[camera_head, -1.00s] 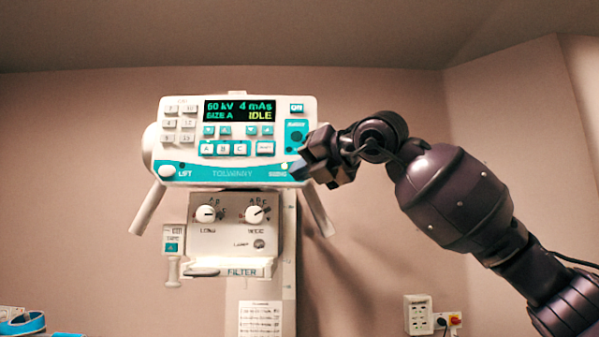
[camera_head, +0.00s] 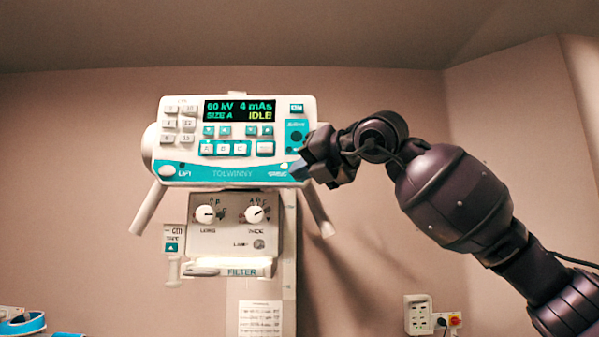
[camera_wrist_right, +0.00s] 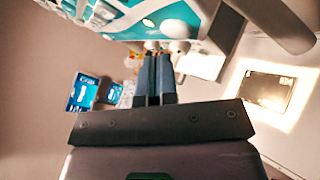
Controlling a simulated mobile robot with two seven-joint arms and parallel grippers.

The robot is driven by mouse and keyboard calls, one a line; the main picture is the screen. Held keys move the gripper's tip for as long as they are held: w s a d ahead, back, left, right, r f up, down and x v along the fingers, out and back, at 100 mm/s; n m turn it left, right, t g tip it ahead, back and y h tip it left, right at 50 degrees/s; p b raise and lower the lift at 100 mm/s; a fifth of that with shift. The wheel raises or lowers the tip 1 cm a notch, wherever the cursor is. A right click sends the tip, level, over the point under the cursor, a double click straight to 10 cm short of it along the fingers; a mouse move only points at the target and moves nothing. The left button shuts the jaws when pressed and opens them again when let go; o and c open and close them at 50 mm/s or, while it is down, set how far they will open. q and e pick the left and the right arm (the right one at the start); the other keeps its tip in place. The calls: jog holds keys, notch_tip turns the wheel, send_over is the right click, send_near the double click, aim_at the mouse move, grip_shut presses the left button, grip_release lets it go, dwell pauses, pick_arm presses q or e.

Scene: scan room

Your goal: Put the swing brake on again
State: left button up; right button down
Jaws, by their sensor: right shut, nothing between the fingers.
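The white and teal control head (camera_head: 232,173) hangs in the middle of the head view, and its display reads 60 kV, 4 mAs, SIZE A, IDLE. The swing label (camera_head: 277,174) is at its lower right, with a small lit lamp (camera_head: 284,165) above it. My right gripper (camera_head: 298,171) is shut and empty at this corner and covers what lies right of the label. In the right wrist view its blue fingers (camera_wrist_right: 154,56) are together, beside a white rounded knob (camera_wrist_right: 179,46), likely the swing brake. I cannot tell whether they touch it. My left gripper is out of view.
A white lift knob (camera_head: 167,171) is at the panel's lower left. Slanted handles (camera_head: 317,213) flank the grey collimator box (camera_head: 233,241) with dials below. A wall socket (camera_head: 418,314) is at lower right.

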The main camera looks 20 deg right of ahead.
jog(key=shift+w, duration=0.1)
jog(key=shift+w+d, duration=0.15)
jog(key=shift+w, duration=0.2)
jog(key=shift+w+d, duration=0.1)
jog(key=shift+w, duration=0.25)
dwell(0.8)
jog(key=shift+s, duration=0.15)
jog(key=shift+s+a+b, duration=0.25)
jog(key=shift+s+b, duration=0.4)
jog(key=shift+b, duration=0.05)
